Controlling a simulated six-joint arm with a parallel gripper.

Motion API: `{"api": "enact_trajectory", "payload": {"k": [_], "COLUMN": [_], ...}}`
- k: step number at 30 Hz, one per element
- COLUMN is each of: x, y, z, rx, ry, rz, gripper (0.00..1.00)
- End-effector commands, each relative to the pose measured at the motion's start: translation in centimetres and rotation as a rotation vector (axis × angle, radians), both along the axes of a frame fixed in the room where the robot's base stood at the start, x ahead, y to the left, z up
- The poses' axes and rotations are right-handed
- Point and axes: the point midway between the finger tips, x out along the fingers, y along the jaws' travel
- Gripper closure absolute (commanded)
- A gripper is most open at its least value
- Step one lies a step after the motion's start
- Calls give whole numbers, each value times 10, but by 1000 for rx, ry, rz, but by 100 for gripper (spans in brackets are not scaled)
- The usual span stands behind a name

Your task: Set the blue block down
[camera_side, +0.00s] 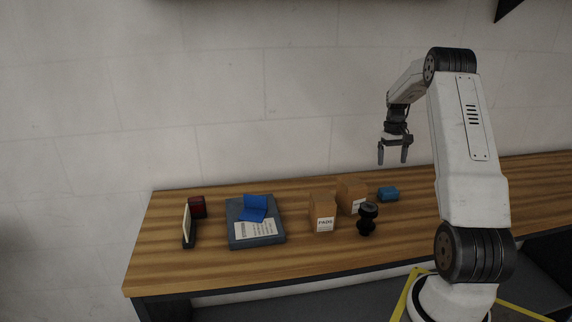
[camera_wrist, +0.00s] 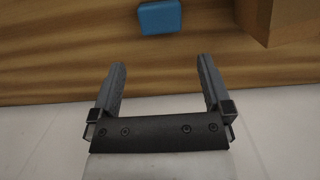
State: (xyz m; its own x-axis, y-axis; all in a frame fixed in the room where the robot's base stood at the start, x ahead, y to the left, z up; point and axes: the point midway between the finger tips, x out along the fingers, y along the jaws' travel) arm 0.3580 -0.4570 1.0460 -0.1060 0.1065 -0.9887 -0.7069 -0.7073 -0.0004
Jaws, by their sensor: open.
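The blue block (camera_side: 388,194) rests on the wooden table, right of the cardboard boxes. In the wrist view the blue block (camera_wrist: 160,17) lies at the top, beyond the fingertips and apart from them. My gripper (camera_side: 393,161) hangs above the table with its fingers pointing down, higher than the block. In the wrist view my gripper (camera_wrist: 161,68) is open, with nothing between its two fingers.
Two cardboard boxes (camera_side: 323,214) (camera_side: 351,194) stand left of the block, with a black knobbed part (camera_side: 367,219) in front.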

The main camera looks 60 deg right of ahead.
Motion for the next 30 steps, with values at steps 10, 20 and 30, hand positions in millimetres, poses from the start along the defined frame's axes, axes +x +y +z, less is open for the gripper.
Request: {"api": "enact_trajectory", "payload": {"k": [10, 20, 30], "x": [1, 1, 30], "y": [-1, -1, 31], "z": [9, 9, 10], "rx": [-1, -1, -22], "ry": [-1, -1, -15], "rz": [0, 0, 61], "gripper": [0, 0, 0]}}
